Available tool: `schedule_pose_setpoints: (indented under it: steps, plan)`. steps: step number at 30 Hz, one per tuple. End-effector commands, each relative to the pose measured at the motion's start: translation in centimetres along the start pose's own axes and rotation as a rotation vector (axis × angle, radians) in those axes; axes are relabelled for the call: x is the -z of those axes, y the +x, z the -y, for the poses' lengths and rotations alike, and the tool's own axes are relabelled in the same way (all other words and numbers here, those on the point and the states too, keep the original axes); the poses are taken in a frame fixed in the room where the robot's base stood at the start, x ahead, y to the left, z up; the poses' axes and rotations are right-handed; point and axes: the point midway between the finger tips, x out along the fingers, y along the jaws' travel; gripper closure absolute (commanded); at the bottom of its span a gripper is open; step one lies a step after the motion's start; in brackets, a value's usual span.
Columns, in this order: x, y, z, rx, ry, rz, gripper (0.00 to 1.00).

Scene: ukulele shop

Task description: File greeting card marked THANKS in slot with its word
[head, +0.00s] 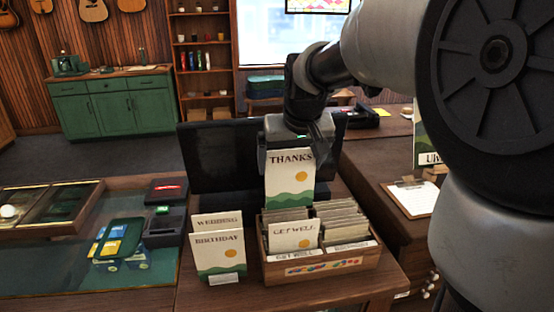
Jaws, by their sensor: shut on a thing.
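My gripper (290,148) is shut on the top edge of the THANKS card (290,182). The card is cream with an orange sun and green hills, and hangs upright with its face towards me. Its lower edge is at the back left of the wooden card box (313,270); I cannot tell whether it is above a slot or slightly inside one. A GET WELL card (293,236) stands in the box's front left, above a label with the same words. The right side holds several cards behind a label (350,246) too small to read. Other slot labels are hidden.
Left of the box stands a small holder with WEDDING (216,221) and BIRTHDAY (219,250) cards. A dark monitor (225,160) is behind the box. A card terminal (163,230) sits further left. A clipboard (412,198) lies on the right counter.

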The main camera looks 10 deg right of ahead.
Motion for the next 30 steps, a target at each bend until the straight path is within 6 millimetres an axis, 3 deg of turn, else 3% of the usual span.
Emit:
schedule_pose_setpoints:
  steps: [11, 30]
  plan:
    - [-0.6, 0.3, 0.0, 0.001, 0.001, -0.004, 0.28]
    - [-2.6, 4.1, 0.0, 0.002, 0.001, -0.004, 0.28]
